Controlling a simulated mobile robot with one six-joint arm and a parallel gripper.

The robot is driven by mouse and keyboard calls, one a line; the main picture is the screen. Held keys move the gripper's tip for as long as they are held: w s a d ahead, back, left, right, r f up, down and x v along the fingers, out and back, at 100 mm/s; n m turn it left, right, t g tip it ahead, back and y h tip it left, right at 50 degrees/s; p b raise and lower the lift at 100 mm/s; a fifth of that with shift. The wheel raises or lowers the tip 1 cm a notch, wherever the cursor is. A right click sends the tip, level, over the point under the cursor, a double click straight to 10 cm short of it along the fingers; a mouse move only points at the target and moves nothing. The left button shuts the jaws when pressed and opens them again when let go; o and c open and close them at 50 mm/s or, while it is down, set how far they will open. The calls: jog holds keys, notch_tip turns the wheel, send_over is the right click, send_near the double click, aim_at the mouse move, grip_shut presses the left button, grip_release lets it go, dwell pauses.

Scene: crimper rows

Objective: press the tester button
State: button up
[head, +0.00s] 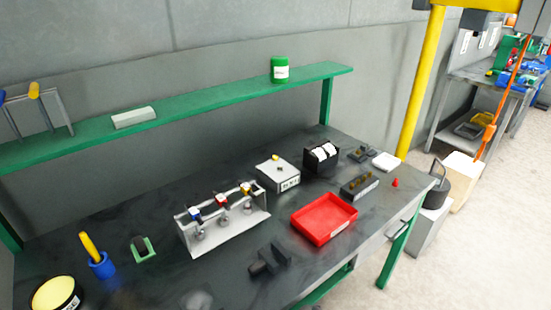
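A small white box (278,174) stands on the dark workbench, right of the picture's middle. It has a label on its front and a small yellow knob or button (275,157) on top. It looks like the tester, but the label is too small to read. Nothing touches the yellow part. My gripper is not in view.
A pale rack (228,233) holds blue, red and yellow-topped tools left of the box. A red tray (324,219) and a dark clamp-like object (269,260) lie in front. A black holder with white rolls (322,158) stands right. A green shelf (200,106) runs behind.

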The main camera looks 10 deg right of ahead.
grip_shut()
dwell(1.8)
